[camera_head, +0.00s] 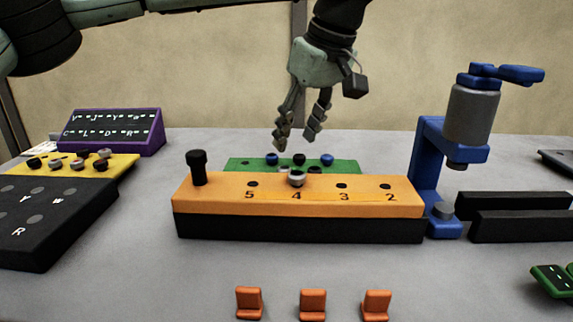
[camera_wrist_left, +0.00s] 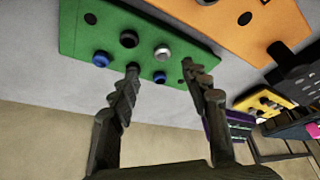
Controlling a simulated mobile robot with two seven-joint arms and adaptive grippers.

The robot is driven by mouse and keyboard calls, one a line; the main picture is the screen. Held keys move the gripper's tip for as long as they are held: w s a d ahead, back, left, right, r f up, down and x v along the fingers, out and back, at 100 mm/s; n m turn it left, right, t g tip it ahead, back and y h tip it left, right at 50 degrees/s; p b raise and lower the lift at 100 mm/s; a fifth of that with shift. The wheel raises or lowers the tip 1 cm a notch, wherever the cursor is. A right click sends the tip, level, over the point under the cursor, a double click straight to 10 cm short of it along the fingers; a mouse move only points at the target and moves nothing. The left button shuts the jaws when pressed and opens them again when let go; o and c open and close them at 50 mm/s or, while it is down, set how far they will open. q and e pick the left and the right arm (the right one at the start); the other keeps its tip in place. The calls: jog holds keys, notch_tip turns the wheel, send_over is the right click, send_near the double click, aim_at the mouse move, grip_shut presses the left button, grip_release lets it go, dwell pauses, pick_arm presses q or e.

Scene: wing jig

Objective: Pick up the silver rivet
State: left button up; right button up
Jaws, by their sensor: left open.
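A silver rivet (camera_wrist_left: 162,51) stands on the green board (camera_wrist_left: 85,40) in the left wrist view, among black and blue rivets. In the head view it is largely hidden behind the orange block. Another silver piece (camera_head: 296,178) sits at the hole marked 4 on the orange block (camera_head: 225,200). My left gripper (camera_head: 298,137) is open and empty, pointing down above the green board (camera_head: 345,166). In the left wrist view the silver rivet appears roughly between its fingertips (camera_wrist_left: 161,68) and a little beyond them. My right gripper is not in view.
A blue press (camera_head: 428,150) with a grey cylinder stands right of the orange block. A black post (camera_head: 197,167) rises at the block's left end. A yellow tray (camera_head: 120,165) with several pieces is at left. Orange clips (camera_head: 313,304) lie in front.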

aim_at(284, 168)
pick_arm(q)
jog(key=shift+a+f, duration=0.3)
jog(key=shift+f, duration=0.55)
jog(key=x, duration=0.5)
jog(key=shift+f, duration=0.2)
jog(key=shift+c, duration=0.4)
jog(key=c, duration=1)
